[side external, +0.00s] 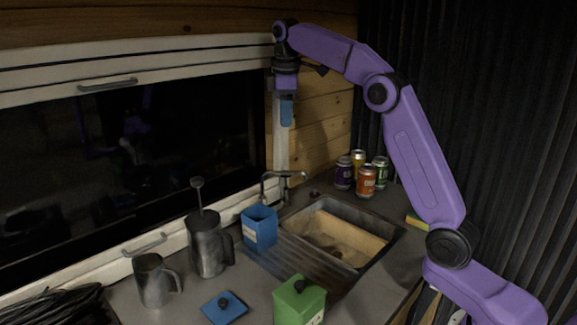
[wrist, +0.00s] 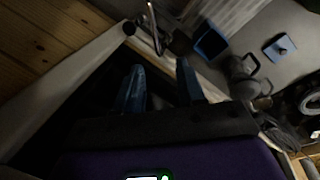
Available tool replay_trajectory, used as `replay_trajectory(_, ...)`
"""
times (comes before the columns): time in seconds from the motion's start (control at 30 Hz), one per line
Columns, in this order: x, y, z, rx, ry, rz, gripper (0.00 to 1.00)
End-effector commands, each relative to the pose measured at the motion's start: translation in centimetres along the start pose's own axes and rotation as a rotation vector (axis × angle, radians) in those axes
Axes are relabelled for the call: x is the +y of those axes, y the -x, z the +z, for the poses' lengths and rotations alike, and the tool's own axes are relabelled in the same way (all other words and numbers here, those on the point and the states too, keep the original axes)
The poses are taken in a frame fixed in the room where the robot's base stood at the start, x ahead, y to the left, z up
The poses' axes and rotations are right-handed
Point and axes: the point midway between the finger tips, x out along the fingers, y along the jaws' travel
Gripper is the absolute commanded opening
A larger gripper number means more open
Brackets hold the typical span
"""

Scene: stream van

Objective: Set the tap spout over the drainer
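The metal tap (side external: 285,184) stands behind the sink, by the window wall. Its thin spout (side external: 264,184) points left in the side view, and its tip shows just above and behind an open blue canister, so I cannot tell what lies directly under it. The tap also shows at the top of the wrist view (wrist: 154,30). The ridged drainer (side external: 282,263) lies left of the sink basin, and part of it shows in the wrist view (wrist: 224,14). My gripper (side external: 287,122) hangs high above the tap, fingers down. Its blue fingers (wrist: 160,68) are apart with nothing between them.
The blue canister (side external: 260,229) stands at the drainer's back edge. A French press (side external: 208,245), a steel mug (side external: 154,281), a blue lid (side external: 224,307) and a green canister (side external: 298,304) stand left and in front. Several cans (side external: 366,181) stand behind the sink (side external: 394,238).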

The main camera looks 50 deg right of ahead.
Motion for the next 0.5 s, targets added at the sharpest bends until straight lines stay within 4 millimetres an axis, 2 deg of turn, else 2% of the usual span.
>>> replay_trajectory(0.1, 1.1, 0.0, 0.6, -0.006, -0.011, 0.004, 0.39)
replay_trajectory(0.27, 1.3, -0.4, 0.8, -0.007, -0.013, 0.005, 0.39)
replay_trajectory(0.5, 1.2, -2.9, 0.8, -0.008, -0.012, 0.003, 0.39)
